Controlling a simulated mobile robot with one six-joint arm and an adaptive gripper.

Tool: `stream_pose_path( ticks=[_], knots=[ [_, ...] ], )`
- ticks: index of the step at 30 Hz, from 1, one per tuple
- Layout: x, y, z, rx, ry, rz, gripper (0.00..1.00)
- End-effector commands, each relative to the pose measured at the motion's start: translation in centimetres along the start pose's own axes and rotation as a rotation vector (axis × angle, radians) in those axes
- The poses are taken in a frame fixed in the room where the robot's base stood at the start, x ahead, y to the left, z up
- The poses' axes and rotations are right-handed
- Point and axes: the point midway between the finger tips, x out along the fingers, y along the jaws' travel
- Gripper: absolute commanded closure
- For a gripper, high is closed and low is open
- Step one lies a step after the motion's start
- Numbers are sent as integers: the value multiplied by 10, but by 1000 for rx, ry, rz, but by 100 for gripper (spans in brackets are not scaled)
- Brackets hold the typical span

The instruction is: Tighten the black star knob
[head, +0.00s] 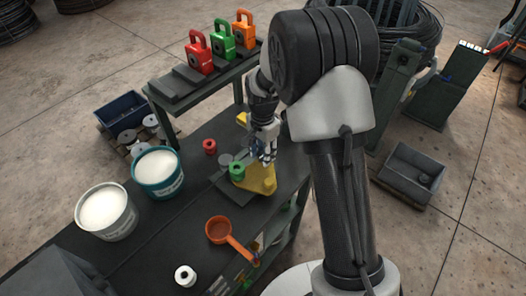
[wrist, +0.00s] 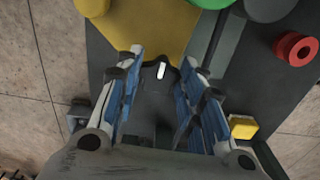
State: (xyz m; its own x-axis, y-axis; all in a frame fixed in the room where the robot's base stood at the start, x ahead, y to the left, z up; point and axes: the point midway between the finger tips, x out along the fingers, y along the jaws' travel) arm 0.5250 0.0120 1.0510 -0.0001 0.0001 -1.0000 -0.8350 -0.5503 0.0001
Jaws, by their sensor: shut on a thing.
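The black star knob (wrist: 158,98) shows in the wrist view between my fingers, with a white mark on its top. My gripper (wrist: 163,75) is shut on it, one blue-padded finger on each side. The knob sits by the edge of a yellow plate (wrist: 150,22). In the head view my gripper (head: 265,150) is low over the dark bench, at the yellow plate (head: 262,182). The knob is hidden there behind my fingers.
A green round part (head: 237,170) and a red ring (head: 210,146) are beside the plate. An orange scoop (head: 219,230), white roll (head: 185,275), white-filled tub (head: 104,211) and teal tub (head: 157,172) stand leftward. Padlocks (head: 222,42) sit on a raised shelf behind.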

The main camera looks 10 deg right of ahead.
Motion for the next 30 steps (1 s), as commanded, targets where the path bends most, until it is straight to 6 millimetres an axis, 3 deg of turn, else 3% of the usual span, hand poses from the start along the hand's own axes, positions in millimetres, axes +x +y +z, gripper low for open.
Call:
stream_pose_path(
  ticks=[17,18,26,30],
  knots=[
    [0,0,0,31,1,-1,88],
    [0,0,0,31,1,-1,63],
    [0,0,0,31,1,-1,45],
    [0,-1,0,31,1,-2,44]
  ],
)
